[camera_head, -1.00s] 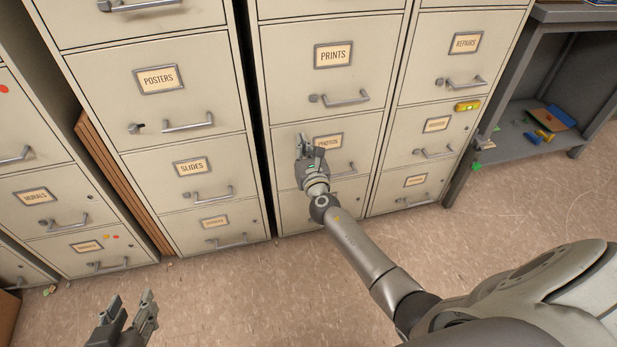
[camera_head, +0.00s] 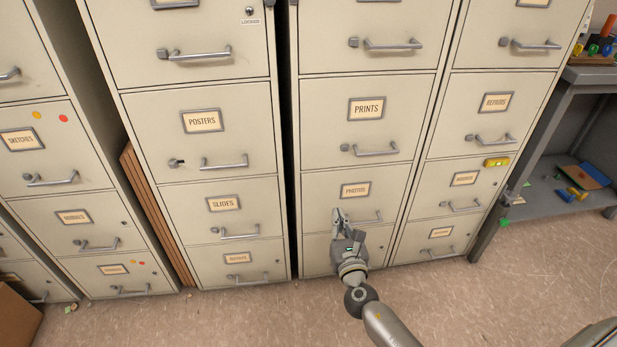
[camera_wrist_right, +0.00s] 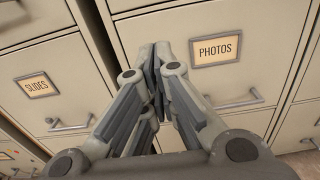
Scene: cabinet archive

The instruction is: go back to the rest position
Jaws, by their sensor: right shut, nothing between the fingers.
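My right gripper (camera_head: 340,218) is in front of the PHOTOS drawer (camera_head: 322,191) in the head view, near the left part of that drawer's front. Its fingers are shut with nothing between them. In the right wrist view the closed fingers (camera_wrist_right: 156,62) point at the cabinet, just left of the PHOTOS label (camera_wrist_right: 216,50). The PHOTOS handle (camera_wrist_right: 240,102) lies to the right of the fingers and is free of them. The drawer looks closed. My left gripper is not in the head view.
Tall beige filing cabinets (camera_head: 368,140) stand in a row, their visible drawers closed. Brown boards (camera_head: 155,215) lean in a gap at left. A grey metal shelf unit (camera_head: 545,211) stands at right, and a cardboard box (camera_head: 18,315) at lower left. The floor (camera_head: 240,320) in front is mostly clear.

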